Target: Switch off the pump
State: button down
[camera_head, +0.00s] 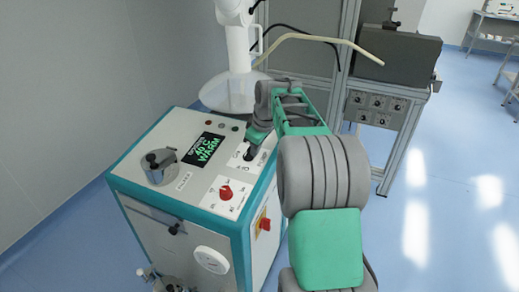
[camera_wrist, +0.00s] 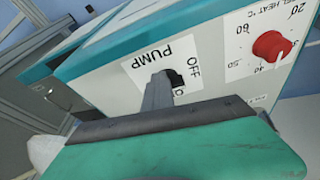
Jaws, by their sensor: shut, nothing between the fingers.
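The pump switch (camera_wrist: 176,78) is a small black part on the white panel, beside the printed word PUMP (camera_wrist: 160,58) in the wrist view. The OFF label (camera_wrist: 194,68) is next to it; a second label is mostly hidden behind my finger. My gripper (camera_wrist: 159,88) is shut and empty, with its tip at or very near the switch; I cannot tell whether they touch. In the head view my gripper (camera_head: 249,153) is low over the top panel of the white and teal machine (camera_head: 190,205). The switch's exact position is not clear.
A red heat knob (camera_head: 226,193) is near the switch, also in the wrist view (camera_wrist: 271,46). The display (camera_head: 204,149) reads 40 C WARM. A metal lidded pot (camera_head: 160,167) is at the left. A red and yellow switch (camera_head: 264,224) is on the machine's side.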

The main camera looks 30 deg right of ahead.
jog(key=shift+s+d, duration=0.9)
jog(key=shift+s, duration=0.2)
jog(key=shift+s+d+r, duration=0.25)
jog(key=shift+s+r, duration=0.1)
jog(key=shift+r, duration=0.15)
jog(key=shift+s+d+r, duration=0.2)
jog(key=shift+s+r, duration=0.15)
jog(key=shift+r, duration=0.1)
jog(key=v, duration=0.8)
jog(key=shift+p, duration=0.3)
jog(key=shift+d, duration=0.1)
